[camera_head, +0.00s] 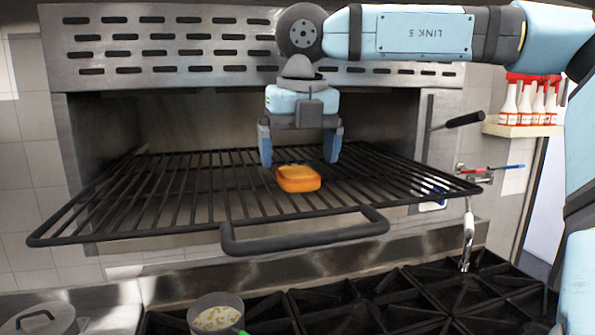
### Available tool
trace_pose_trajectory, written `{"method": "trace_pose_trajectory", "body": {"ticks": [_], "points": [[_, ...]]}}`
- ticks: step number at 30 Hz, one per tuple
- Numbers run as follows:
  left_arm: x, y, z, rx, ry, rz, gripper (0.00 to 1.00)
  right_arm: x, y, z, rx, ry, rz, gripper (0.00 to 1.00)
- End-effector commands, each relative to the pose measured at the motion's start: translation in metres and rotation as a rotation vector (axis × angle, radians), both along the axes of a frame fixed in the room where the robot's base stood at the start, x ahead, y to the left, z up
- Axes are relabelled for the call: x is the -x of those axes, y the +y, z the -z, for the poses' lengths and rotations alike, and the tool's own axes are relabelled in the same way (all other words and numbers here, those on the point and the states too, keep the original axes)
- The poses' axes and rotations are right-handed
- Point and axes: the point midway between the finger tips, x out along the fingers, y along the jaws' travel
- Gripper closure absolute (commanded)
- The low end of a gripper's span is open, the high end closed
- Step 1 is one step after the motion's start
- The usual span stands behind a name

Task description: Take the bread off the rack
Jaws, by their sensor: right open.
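The bread (299,178) is a small golden-orange slice lying flat on the dark wire rack (191,203), near the rack's middle. The rack sticks out of a steel oven or broiler. My right gripper (299,162) points down above and slightly behind the bread. Its two fingers are spread wide, one on the left and one on the right of the bread, and it holds nothing. Whether the fingertips touch the rack I cannot tell. My left gripper is not in view.
The rack has a front handle (304,236). A slotted steel panel (130,41) is above. Below are black burner grates (360,304), a pot (217,314) with pale food and a lidded pot (40,320). A black-gripped lever (464,121) and a shelf with bottles (526,129) are at right.

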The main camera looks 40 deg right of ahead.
Motion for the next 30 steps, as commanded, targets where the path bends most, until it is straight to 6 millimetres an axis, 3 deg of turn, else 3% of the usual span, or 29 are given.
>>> {"method": "trace_pose_trajectory", "body": {"ticks": [1, 6, 14, 21, 30], "points": [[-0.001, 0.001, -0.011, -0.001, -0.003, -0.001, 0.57, 0.0, 0.0, 0.005, -0.003, 0.006, -0.002, 0.04], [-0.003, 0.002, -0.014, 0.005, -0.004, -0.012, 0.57, -0.003, -0.002, 0.027, -0.002, 0.003, 0.001, 0.04], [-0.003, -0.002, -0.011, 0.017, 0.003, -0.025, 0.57, -0.004, -0.002, 0.031, 0.0, 0.0, 0.001, 0.04], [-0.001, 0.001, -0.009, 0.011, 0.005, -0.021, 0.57, -0.004, -0.002, 0.031, 0.0, 0.0, 0.002, 0.57], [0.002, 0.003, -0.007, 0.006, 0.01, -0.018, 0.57, -0.004, -0.002, 0.03, 0.0, 0.0, 0.002, 0.58]]}}
